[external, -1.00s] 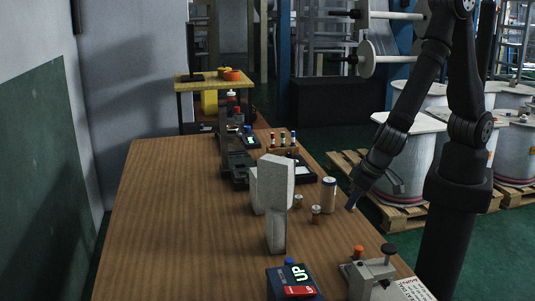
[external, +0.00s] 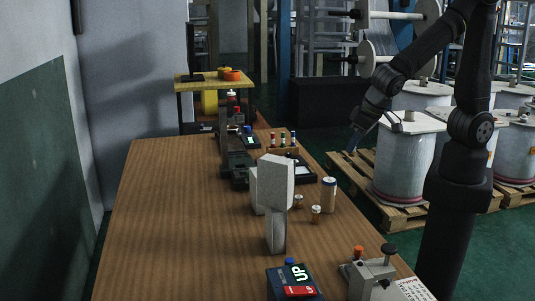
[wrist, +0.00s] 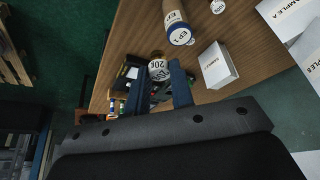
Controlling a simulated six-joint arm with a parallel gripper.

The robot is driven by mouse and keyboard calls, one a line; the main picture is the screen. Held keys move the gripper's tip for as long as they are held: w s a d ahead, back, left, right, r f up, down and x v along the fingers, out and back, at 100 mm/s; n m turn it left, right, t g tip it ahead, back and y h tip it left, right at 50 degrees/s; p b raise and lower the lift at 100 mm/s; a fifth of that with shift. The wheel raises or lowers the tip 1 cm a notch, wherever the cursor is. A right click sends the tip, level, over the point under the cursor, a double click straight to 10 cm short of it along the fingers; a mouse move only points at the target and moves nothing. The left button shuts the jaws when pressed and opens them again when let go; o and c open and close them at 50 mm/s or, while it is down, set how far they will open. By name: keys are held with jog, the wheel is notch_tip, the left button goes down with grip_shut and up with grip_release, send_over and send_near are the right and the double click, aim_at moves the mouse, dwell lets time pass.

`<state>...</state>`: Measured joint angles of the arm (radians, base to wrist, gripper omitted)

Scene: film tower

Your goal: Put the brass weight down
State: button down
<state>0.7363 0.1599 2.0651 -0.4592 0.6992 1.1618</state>
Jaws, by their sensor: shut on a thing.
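My gripper (external: 352,151) is raised in the external view, beyond the table's right edge and above floor level. In the wrist view its two dark fingers (wrist: 163,88) are shut on the brass weight (wrist: 158,70), a small round piece with a pale label starting with "20". The weight is too small to make out at the fingertips in the external view. Two small brass-coloured pieces (external: 299,201) and (external: 316,214) stand upright on the wooden table (external: 165,220), apart from my gripper.
A taller cylinder (external: 329,192) stands near the table's right edge. White blocks (external: 277,200) stand mid-table. A rack of coloured-top vials (external: 283,142) and dark devices are farther back. The table's left side is clear.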

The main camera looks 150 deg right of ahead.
notch_tip(320, 180, up, 6)
jog(key=shift+f, duration=0.2)
jog(key=w+d+n+t+y, duration=0.2)
jog(key=w+d+n, duration=0.8)
jog(key=w, duration=0.5)
jog(key=w+d+n+t+y, duration=0.25)
jog(key=w+d+n, duration=0.55)
jog(key=w+d, duration=0.5)
jog(key=f, duration=0.7)
jog(key=w+a+f, duration=0.1)
jog(key=f, duration=1.5)
jog(key=shift+w+a+f, duration=0.15)
jog(key=shift+w+a, duration=0.2)
jog(key=shift+a, duration=0.05)
jog(key=shift+f, duration=0.1)
jog(key=c, duration=1.3)
grip_release()
jog(key=shift+o, duration=0.2)
